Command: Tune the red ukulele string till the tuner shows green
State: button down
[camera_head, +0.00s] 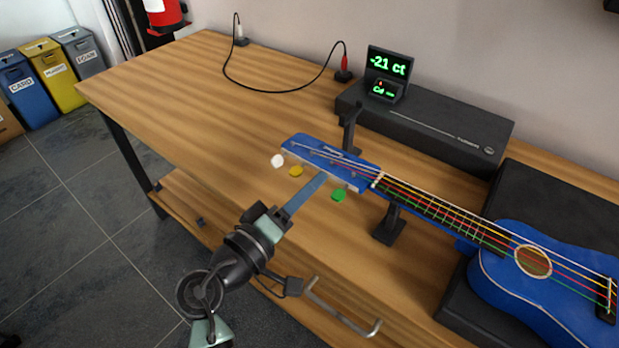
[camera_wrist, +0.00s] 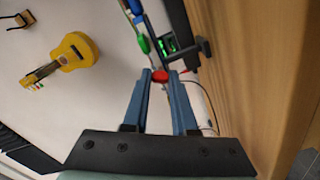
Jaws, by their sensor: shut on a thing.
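The blue ukulele (camera_head: 515,290) lies with its headstock (camera_head: 300,146) towards the left, its neck held on a black stand (camera_head: 388,228). Its red string (camera_head: 440,208) runs along the neck. White (camera_head: 277,161), yellow (camera_head: 295,171) and green (camera_head: 338,195) pegs show at the headstock's near edge. My gripper (camera_head: 322,177) reaches in between the yellow and green pegs. In the wrist view its blue fingers (camera_wrist: 160,78) are shut on the red peg (camera_wrist: 160,75); in the head view the fingers hide this peg. The tuner display (camera_head: 388,66) reads -21 ct in green, with a small line below starting with C.
A long black case (camera_head: 425,125) stands behind the ukulele, under the tuner. A black cable (camera_head: 270,90) with a red plug loops across the back of the wooden bench (camera_head: 190,95). The bench's left part is mostly clear. A drawer handle (camera_head: 340,312) juts out in front.

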jog(key=shift+n+p, duration=0.35)
jog(key=shift+n, duration=0.25)
jog(key=c, duration=1)
grip_release()
jog(key=shift+s, duration=0.1)
jog(key=v, duration=1.3)
jog(key=shift+p, duration=0.35)
